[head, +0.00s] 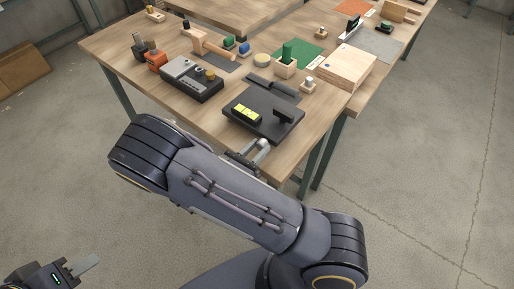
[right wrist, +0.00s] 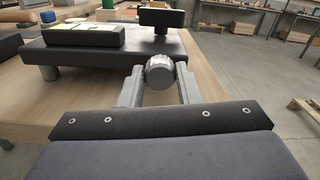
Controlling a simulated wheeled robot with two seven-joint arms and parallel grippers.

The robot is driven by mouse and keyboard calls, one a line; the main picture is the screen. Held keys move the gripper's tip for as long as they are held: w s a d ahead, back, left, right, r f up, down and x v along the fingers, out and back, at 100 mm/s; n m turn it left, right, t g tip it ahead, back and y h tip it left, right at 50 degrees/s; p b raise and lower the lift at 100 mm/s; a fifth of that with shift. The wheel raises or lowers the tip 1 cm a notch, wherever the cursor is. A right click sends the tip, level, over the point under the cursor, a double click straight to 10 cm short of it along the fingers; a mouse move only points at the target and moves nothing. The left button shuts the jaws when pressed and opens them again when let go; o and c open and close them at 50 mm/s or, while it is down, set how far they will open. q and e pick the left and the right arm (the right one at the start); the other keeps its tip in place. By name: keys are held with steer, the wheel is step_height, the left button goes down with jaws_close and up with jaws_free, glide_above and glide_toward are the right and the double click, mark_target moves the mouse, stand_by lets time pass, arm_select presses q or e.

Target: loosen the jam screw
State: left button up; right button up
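The jam screw appears to be the round grey ribbed knob (right wrist: 160,71) at the near side of a black fixture (right wrist: 100,50) in the right wrist view. The fixture (head: 250,122) also shows in the head view, near the table's front corner. My right gripper (right wrist: 160,80) has one finger on each side of the knob, very close to it. I cannot tell whether the fingers touch it. In the head view my right gripper (head: 250,151) is partly hidden by my arm. My left gripper (head: 85,265) is low at the left, away from the table; its finger opening is unclear.
The wooden table's (head: 130,85) front edge is close to my right arm.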

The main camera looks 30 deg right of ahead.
steer(key=o, duration=0.4)
steer(key=shift+o, duration=0.2)
steer(key=b+v, duration=0.1)
steer(key=v, duration=0.7)
steer(key=shift+b, duration=0.4)
steer(key=shift+d, duration=0.1)
